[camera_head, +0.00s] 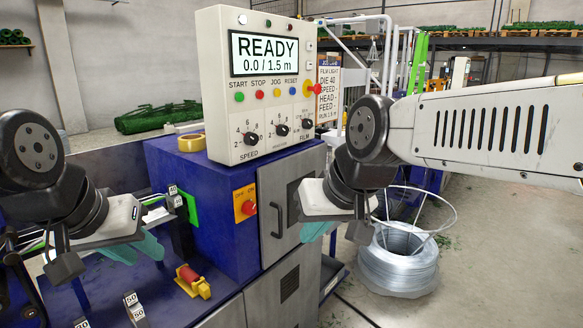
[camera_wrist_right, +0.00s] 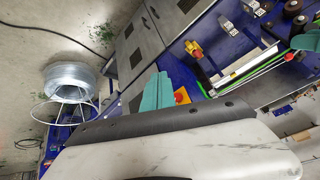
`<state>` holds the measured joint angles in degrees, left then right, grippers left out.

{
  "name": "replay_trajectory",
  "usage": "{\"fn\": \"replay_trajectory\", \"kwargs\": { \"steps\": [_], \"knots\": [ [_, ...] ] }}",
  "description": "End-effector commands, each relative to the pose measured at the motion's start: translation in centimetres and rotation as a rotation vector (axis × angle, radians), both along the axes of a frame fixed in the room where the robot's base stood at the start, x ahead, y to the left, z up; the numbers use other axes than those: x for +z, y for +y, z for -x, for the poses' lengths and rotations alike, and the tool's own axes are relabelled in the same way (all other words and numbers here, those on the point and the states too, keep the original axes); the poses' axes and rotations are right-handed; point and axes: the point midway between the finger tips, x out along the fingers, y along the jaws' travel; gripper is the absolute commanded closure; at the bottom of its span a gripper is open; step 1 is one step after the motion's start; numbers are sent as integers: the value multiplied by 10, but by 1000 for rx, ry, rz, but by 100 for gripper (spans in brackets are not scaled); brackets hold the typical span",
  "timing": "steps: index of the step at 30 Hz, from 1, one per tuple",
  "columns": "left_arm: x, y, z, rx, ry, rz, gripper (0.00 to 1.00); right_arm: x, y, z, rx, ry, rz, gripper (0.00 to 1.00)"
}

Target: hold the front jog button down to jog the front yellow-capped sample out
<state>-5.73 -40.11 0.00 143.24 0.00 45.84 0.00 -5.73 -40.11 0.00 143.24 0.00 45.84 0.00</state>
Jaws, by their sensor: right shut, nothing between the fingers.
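The control panel (camera_head: 261,140) reads READY and 0.0 / 1.5 m. Its yellow button under the JOG label (camera_head: 277,92) sits between a red and a blue button, and no finger touches it. My right gripper (camera_head: 318,229) is shut and empty in front of the grey cabinet door, below the panel. Its teal fingers show in the right wrist view (camera_wrist_right: 157,92). My left gripper (camera_head: 137,249) hangs above the blue bench at left; its opening is unclear. A red part on a yellow base (camera_head: 192,280) lies below it. I cannot make out a yellow-capped sample for certain.
An orange plate with a red knob (camera_head: 247,204) is on the blue cabinet. A yellow tape roll (camera_head: 191,143) lies on top. A wire coil (camera_head: 398,262) stands on the floor at right. The floor beyond it is mostly clear.

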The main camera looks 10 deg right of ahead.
Motion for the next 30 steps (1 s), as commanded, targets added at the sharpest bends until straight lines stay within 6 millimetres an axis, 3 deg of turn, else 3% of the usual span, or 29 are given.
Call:
{"fn": "replay_trajectory", "kwargs": {
  "steps": [7,11,17,24,30],
  "knots": [
    [0,0,0,0,0,0,67,3,-1,-4,13,-7,8,100],
    [0,0,0,0,0,0,67,20,-3,-26,85,-49,53,100],
    [0,0,0,0,0,0,67,71,-16,-98,317,-185,226,100],
    [0,0,0,0,0,0,67,128,-41,-201,621,-358,526,100],
    [0,0,0,0,0,0,67,164,-70,-288,863,-470,831,100]
  ]
}}
